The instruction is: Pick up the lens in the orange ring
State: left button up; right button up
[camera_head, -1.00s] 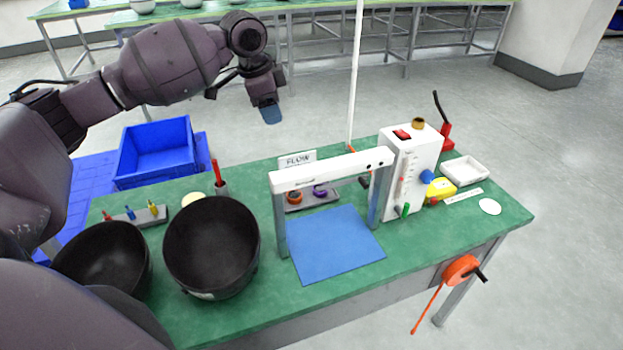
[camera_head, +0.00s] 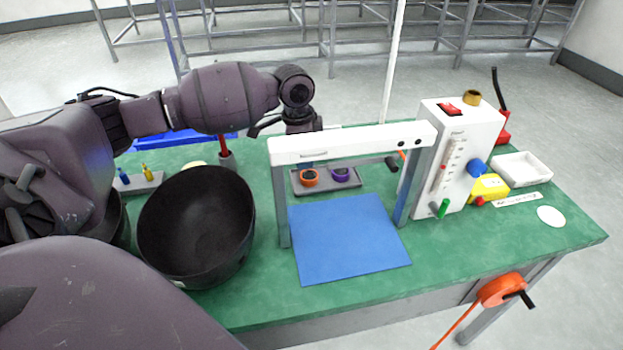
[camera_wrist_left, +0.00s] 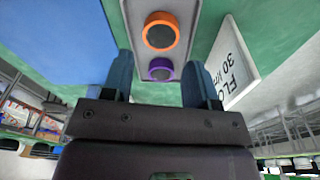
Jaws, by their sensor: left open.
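The lens in the orange ring (camera_head: 309,178) sits on a small grey tray behind the white frame, at the tray's left. The lens in the purple ring (camera_head: 341,175) sits to its right on the same tray. In the left wrist view the orange ring (camera_wrist_left: 161,32) is beyond the fingertips and the purple ring (camera_wrist_left: 161,69) shows between the fingers. My left gripper (camera_wrist_left: 165,75) is open and empty above the tray. In the head view it is mostly hidden behind the white frame's bar. My right gripper is not in view.
The white frame (camera_head: 352,143) stands over a blue mat (camera_head: 350,240) in front of the tray. Black bowls (camera_head: 197,226) stand at the left. A white box with a gauge (camera_head: 452,155) stands at the right. A white sign (camera_wrist_left: 236,66) stands beside the tray.

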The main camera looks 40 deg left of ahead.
aim_at(309, 175)
pick_arm(q)
jog(key=shift+w+d+f, duration=0.1)
jog(key=shift+f, duration=0.7)
jog(key=f, duration=0.1)
jog(key=f+b, duration=0.1)
jog(key=f, duration=0.3)
jog(key=shift+w+d+b, duration=0.2)
jog(key=shift+w+b, duration=0.05)
jog(key=shift+b, duration=0.15)
jog(key=shift+r, duration=0.1)
jog(key=c, duration=0.5)
